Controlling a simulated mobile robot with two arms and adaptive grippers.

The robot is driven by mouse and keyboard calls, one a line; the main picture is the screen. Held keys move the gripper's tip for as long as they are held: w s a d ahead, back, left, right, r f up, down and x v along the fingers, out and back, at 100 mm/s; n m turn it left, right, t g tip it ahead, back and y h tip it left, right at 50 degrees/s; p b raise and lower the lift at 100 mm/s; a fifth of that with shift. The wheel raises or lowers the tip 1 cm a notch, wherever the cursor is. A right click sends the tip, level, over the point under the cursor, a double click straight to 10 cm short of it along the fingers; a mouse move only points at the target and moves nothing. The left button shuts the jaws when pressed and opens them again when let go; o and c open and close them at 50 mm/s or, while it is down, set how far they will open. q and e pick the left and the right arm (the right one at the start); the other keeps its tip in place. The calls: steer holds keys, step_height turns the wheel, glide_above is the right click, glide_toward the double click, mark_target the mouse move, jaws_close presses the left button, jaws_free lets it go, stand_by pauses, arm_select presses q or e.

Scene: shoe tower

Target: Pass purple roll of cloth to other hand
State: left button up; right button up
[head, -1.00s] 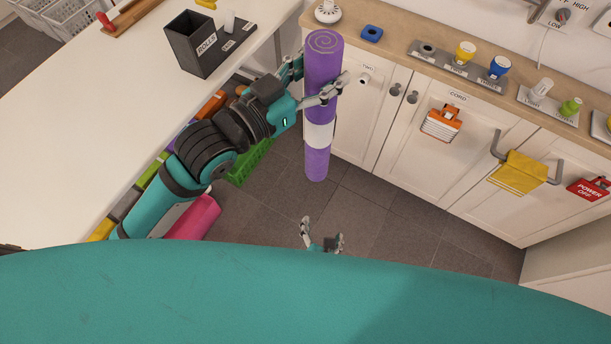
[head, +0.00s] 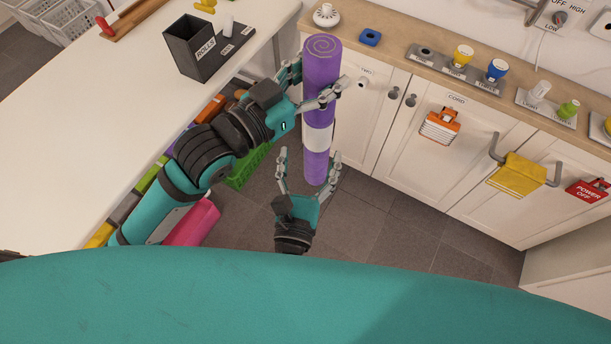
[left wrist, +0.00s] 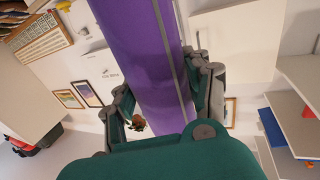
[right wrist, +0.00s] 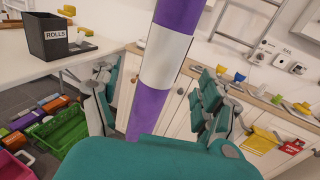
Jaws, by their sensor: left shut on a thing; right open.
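The purple roll of cloth (head: 321,72) stands nearly upright in the air, with a spiral top end and a white band (head: 317,138) below its middle. My left gripper (head: 318,88) is shut on its upper half; the roll also fills the middle of the left wrist view (left wrist: 145,60). My right gripper (head: 309,168) is open near the roll's lower end, below the white band, with fingers on either side. In the right wrist view the roll (right wrist: 150,108) runs between the spread fingers. Contact with the right fingers is not visible.
A white table (head: 100,130) with a black ROLLS box (head: 190,45) lies at left. A wooden counter (head: 395,55) over white cabinets is at right, with an orange cord item (head: 441,126) and a yellow cloth (head: 518,174). A green crate (head: 245,168) sits below. Floor between is open.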

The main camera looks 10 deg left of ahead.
mark_target(314, 141)
steer(key=w, duration=0.7)
steer(key=shift+w+d, duration=0.2)
steer(key=c, duration=1.4)
arm_select(q)
steer(key=o, duration=1.2)
arm_select(e)
steer(key=shift+c, duration=0.4)
